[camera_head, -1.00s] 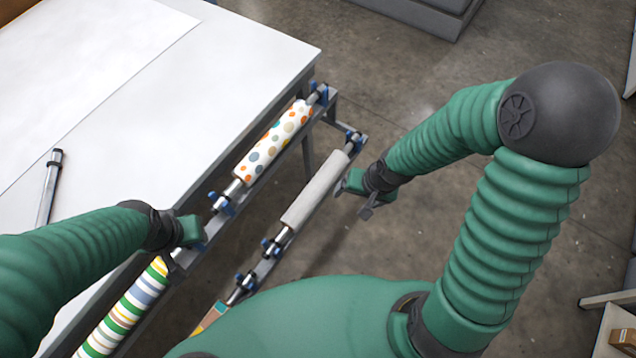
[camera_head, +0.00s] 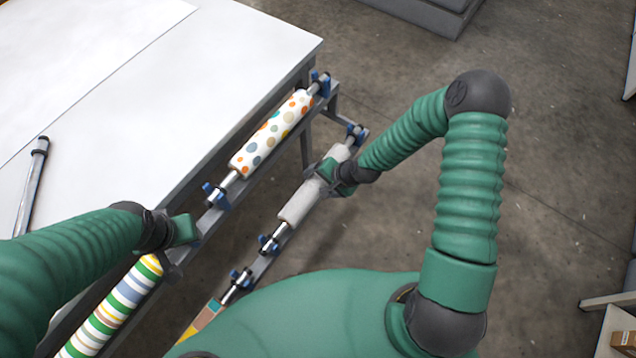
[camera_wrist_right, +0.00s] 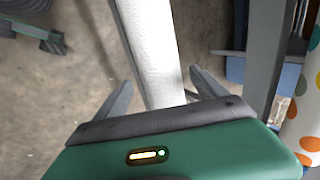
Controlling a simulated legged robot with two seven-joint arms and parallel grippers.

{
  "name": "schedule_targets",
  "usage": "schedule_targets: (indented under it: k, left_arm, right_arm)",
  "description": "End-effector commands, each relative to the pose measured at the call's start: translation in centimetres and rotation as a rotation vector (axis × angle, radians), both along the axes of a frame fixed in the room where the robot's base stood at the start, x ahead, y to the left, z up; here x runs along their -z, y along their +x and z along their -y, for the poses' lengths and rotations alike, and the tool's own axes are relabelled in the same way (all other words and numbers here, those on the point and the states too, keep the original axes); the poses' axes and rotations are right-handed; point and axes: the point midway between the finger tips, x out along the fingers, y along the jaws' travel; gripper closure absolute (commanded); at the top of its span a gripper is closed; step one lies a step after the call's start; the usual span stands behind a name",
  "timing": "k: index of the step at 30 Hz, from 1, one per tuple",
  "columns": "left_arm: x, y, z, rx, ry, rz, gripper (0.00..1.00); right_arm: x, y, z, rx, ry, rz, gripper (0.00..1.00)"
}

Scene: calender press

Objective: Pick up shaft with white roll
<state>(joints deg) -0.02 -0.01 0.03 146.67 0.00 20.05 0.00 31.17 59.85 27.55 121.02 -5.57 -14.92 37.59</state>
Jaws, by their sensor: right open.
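The white roll (camera_head: 301,200) sits on its shaft (camera_head: 281,232) along the lower rail, held by blue brackets. My right gripper (camera_head: 326,171) is over the upper half of the white roll. In the right wrist view, the white roll (camera_wrist_right: 152,45) runs between the two dark fingers of this gripper (camera_wrist_right: 160,82), which are spread open on either side of it. Whether they touch it cannot be told. My left gripper (camera_head: 184,252) is beside the upper end of the striped roll (camera_head: 115,306); its fingers are too hidden to read.
A dotted roll (camera_head: 272,133) lies on the upper rail beside the white table (camera_head: 190,90); a bare shaft (camera_head: 31,190) lies on the table. Another coloured roll (camera_head: 204,318) is partly hidden by my body.

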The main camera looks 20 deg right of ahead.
Motion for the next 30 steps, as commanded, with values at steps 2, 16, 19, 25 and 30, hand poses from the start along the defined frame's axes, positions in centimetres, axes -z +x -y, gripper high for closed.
schedule_targets:
  k: [2, 16, 19, 25, 30]
  left_arm:
    - [0.0, 0.0, 0.0, -0.001, 0.000, 0.000, 0.64]
    - [0.1, 0.0, 0.0, -0.001, 0.000, -0.001, 0.64]
    - [0.1, 0.0, 0.0, -0.001, 0.000, -0.001, 0.64]
    - [0.1, 0.0, 0.0, -0.001, 0.000, 0.000, 0.64]
    - [0.1, 0.0, 0.0, -0.001, 0.000, 0.000, 0.64]
  right_arm:
    - [1.4, 0.5, -0.5, -0.002, 0.001, -0.002, 0.18]
    - [2.5, 1.0, -0.6, -0.001, 0.003, -0.001, 0.38]
    - [2.5, 1.0, -0.6, -0.001, 0.002, -0.002, 0.51]
    - [2.6, 1.0, -0.7, -0.001, 0.001, -0.003, 0.77]
    - [2.6, 1.0, -0.6, -0.003, 0.003, -0.003, 1.00]
